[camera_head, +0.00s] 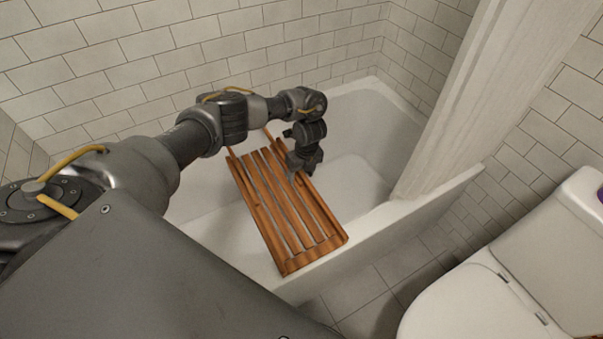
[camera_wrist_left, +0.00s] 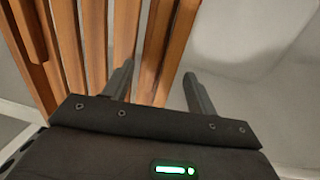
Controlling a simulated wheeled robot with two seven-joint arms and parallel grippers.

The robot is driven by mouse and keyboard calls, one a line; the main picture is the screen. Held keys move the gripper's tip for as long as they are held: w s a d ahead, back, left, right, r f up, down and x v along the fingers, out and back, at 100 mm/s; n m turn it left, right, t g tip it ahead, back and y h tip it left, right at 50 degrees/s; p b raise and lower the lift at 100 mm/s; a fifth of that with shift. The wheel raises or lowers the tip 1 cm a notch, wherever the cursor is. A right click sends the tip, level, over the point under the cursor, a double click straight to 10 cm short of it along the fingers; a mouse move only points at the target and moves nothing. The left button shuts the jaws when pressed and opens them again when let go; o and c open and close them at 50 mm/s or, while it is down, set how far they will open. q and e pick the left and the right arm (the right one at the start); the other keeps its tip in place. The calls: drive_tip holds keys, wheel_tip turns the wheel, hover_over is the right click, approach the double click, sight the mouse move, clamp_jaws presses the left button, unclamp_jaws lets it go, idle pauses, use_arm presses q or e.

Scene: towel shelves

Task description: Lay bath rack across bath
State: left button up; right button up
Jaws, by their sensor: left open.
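My left gripper (camera_head: 302,173) points down at the rack's right long side, near the far end. In the left wrist view, the open fingers (camera_wrist_left: 158,90) stand apart with the rack's edge rail (camera_wrist_left: 163,50) between them. Contact is not clear. My right gripper is not in view.
A white shower curtain (camera_head: 462,100) hangs at the right end of the bath. A white toilet (camera_head: 500,290) stands at the lower right. Tiled walls (camera_head: 270,45) close off the back. Tiled floor (camera_head: 385,290) shows between bath and toilet.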

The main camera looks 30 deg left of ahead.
use_arm(q)
drive_tip(key=shift+w+r, duration=0.1)
drive_tip(key=shift+r, duration=0.25)
drive_tip(key=r, duration=0.1)
drive_tip(key=r+p, duration=0.1)
drive_tip(key=r, duration=0.1)
drive_tip(key=r+p, duration=0.1)
drive_tip(key=r, duration=0.1)
drive_tip(key=shift+w+d+r, duration=0.15)
drive_tip(key=shift+d, duration=0.1)
drive_tip(key=shift+w+d+r+p, duration=0.15)
drive_tip(key=shift+r+p, duration=0.4)
drive_tip(key=shift+r, duration=0.65)
drive_tip(key=shift+d+r+p, duration=0.1)
drive_tip(key=shift+r+p, duration=0.45)
drive_tip(key=shift+r, duration=0.65)
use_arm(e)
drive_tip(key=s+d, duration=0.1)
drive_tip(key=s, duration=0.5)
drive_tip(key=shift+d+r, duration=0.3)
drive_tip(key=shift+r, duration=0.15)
